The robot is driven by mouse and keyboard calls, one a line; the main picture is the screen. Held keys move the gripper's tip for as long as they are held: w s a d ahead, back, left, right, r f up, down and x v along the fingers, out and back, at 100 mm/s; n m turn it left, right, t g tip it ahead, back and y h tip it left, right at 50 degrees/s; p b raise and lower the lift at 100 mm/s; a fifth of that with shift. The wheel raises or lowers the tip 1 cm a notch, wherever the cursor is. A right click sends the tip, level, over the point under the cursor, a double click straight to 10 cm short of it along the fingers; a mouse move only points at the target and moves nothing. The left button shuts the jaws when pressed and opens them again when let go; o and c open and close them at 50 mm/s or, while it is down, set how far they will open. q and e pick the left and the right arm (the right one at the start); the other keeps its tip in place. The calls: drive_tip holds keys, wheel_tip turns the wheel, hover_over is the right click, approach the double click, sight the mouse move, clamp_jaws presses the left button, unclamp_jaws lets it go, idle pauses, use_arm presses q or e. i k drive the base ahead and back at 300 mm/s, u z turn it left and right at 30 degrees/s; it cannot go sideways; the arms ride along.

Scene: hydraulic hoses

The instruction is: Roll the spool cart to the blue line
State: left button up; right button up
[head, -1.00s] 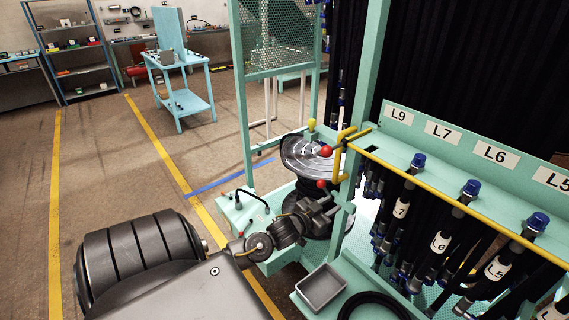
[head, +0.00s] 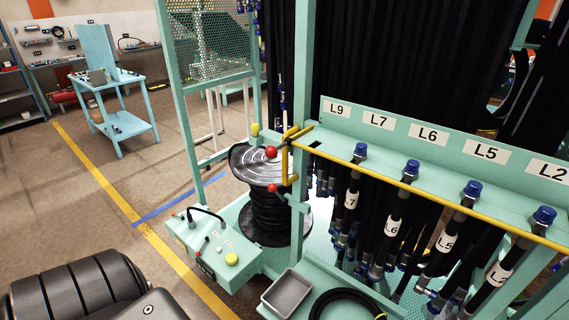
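The base carries a small control panel (head: 208,243) with a black handle and a yellow button. The blue line (head: 180,199) is a strip on the floor to the left of and behind the base. Bare floor shows between the line and the base. Part of my own arm is at the lower left. Neither of my grippers is in view.
A teal hose rack (head: 452,160) with labelled hanging hoses and a yellow rail (head: 420,190) fills the right. A grey tray (head: 287,293) sits in front. A yellow floor line (head: 120,195) runs along the left. A blue workbench (head: 112,95) stands at the back left; floor between is clear.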

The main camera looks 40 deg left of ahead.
sight(407, 80)
drive_tip(key=z, duration=2.5)
drive_tip(key=k, duration=0.9)
drive_tip(key=u, duration=1.9)
